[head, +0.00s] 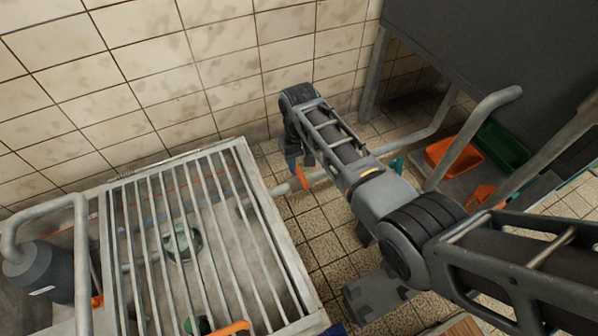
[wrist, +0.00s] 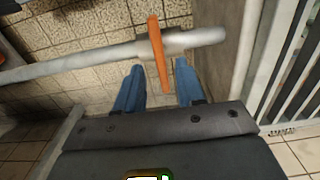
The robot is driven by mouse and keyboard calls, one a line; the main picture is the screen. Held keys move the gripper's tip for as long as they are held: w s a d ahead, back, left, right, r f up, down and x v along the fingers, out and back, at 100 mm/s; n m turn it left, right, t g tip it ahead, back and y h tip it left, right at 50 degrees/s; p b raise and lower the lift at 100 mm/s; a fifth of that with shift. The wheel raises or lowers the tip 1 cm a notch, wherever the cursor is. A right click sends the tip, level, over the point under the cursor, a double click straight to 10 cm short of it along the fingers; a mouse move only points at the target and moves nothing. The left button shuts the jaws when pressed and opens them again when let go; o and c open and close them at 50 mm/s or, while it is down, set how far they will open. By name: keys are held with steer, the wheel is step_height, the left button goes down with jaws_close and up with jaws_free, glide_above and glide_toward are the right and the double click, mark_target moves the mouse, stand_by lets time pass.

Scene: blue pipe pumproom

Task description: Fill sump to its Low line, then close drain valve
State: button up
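The sump (head: 272,225) is a grey tank under a barred grate in the left half of the head view. Its Low line cannot be made out. A pipe leaves its right side and carries an orange lever handle (head: 302,178), which looks like the drain valve. The lever also shows upright across the pipe in the wrist view (wrist: 160,52). My gripper (head: 293,164) points down beside the lever. In the wrist view its blue fingers (wrist: 157,72) are apart, with the lever's lower end between them. Contact cannot be told.
A round pale-green object (head: 183,244) shows beneath the grate. Another orange handle (head: 236,328) is at the bottom edge. A dark grey cylinder (head: 45,270) stands at left. Orange (head: 455,154) and green (head: 503,147) bins lie at right, beyond a bent pipe. Tiled floor beside the sump is clear.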

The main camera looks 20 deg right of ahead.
mark_target(300, 170)
steer(key=shift+f+b, duration=0.7)
steer(key=shift+f, duration=1.2)
steer(key=shift+c, duration=0.4)
jaws_close()
